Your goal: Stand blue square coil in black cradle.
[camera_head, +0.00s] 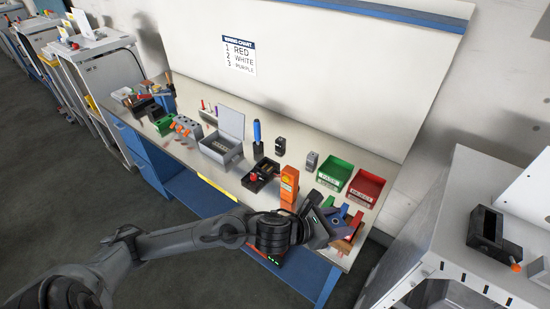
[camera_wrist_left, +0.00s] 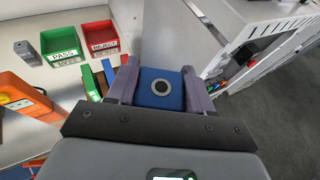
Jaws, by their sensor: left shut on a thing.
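The blue square coil (camera_wrist_left: 161,101), a blue block with a grey ring around a dark round hole, is between the two fingers of my left gripper (camera_wrist_left: 160,70) in the left wrist view. The gripper is shut on it. In the head view my left gripper (camera_head: 337,219) is over the right front end of the workbench, and the coil is hard to make out there. A black open holder (camera_head: 487,232) on the grey cabinet at the right may be the black cradle; I cannot be sure. My right gripper is not in view.
A green bin (camera_head: 335,174) and a red bin (camera_head: 366,187) stand at the bench's right end. An orange device (camera_head: 289,184) and a black tray (camera_head: 261,177) stand further left. A gap separates the bench from the grey cabinet (camera_head: 466,183).

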